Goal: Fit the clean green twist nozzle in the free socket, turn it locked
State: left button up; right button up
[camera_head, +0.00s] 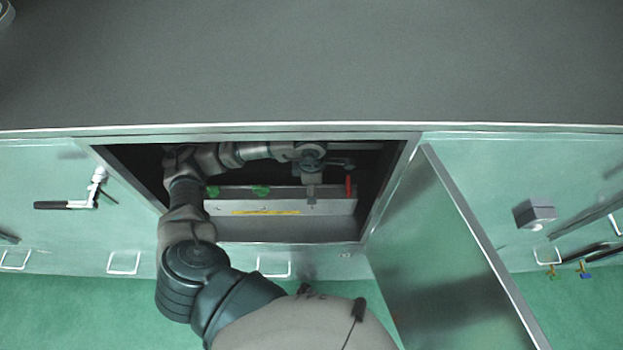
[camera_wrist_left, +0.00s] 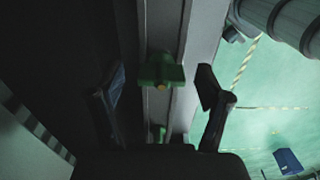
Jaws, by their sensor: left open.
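A green twist nozzle (camera_head: 260,190) and another green nozzle (camera_head: 213,191) sit on the light metal bar (camera_head: 330,207) inside the wall opening. In the left wrist view one green nozzle (camera_wrist_left: 161,70) shows between and beyond my fingertips, and a second green nozzle (camera_wrist_left: 158,132) shows lower, partly hidden by the gripper body. My left gripper (camera_wrist_left: 158,82) is open and empty, its fingers on either side of the bar. In the head view my left arm reaches into the opening, and its wrist end is right of both green nozzles. I cannot tell which nozzle is clean or which socket is free.
The opening's frame (camera_head: 290,243) surrounds my arm closely. A red part (camera_head: 348,186) stands at the bar's right end. An open door panel (camera_head: 450,250) stands at the right. A lever handle (camera_head: 75,204) and a grey box (camera_head: 534,214) are on the outer wall.

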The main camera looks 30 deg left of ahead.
pick_arm(q)
jog(key=shift+c, duration=0.2)
jog(key=c, duration=1.2)
jog(key=n, duration=0.6)
jog(key=shift+p, duration=0.35)
jog(key=shift+n, duration=1)
jog(key=n+p, duration=0.1)
jog(key=n, duration=0.2)
jog(key=shift+d, duration=0.1)
jog(key=shift+n, duration=0.9)
